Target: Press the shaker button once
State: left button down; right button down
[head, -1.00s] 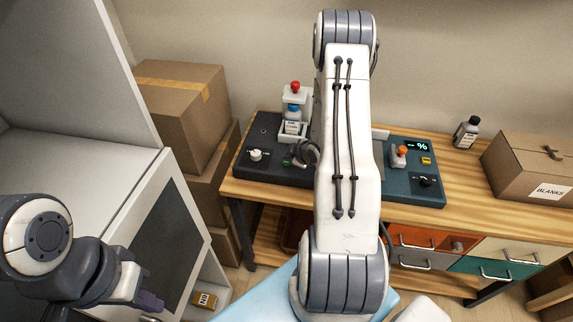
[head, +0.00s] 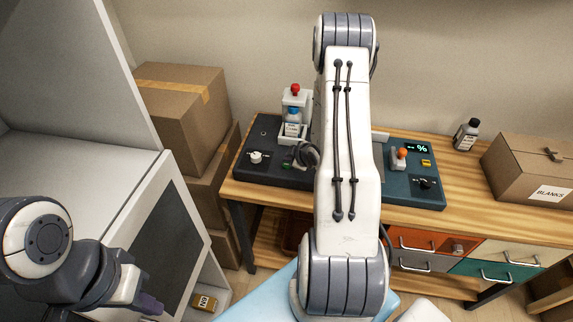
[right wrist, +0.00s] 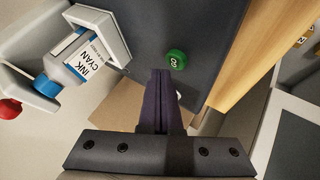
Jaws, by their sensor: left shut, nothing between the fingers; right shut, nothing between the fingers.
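The shaker is a dark box (head: 248,160) at the left end of the wooden workbench. Its white holder (head: 283,128) carries an ink bottle with a blue cap (head: 293,114), labelled cyan ink in the right wrist view (right wrist: 80,55). A round green button (right wrist: 176,59) with white lettering is on the box's dark top. My right gripper (right wrist: 161,72) is shut and empty, its fingertips close beside the button in that view; I cannot tell whether they touch. My right arm hides part of the bench in the head view. My left gripper (head: 148,303) is shut and empty, away from the bench.
A red knob (head: 295,88) tops the holder, and a white knob (head: 256,157) is on the box. A teal machine (head: 410,185) with an orange-topped lever stands to the right. A dark bottle (head: 466,134) and a BLANKS carton (head: 535,165) are farther right. Cartons (head: 180,110) stand left.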

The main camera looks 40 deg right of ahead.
dwell(0.8)
jog(key=shift+f+b, duration=0.4)
jog(key=shift+b, duration=0.1)
jog(key=shift+f+b, duration=0.5)
dwell(0.4)
jog(key=shift+r, duration=0.1)
jog(key=shift+r+p, duration=0.65)
jog(key=shift+r, duration=0.15)
jog(key=shift+r+p, duration=1.9)
jog(key=shift+r, duration=0.7)
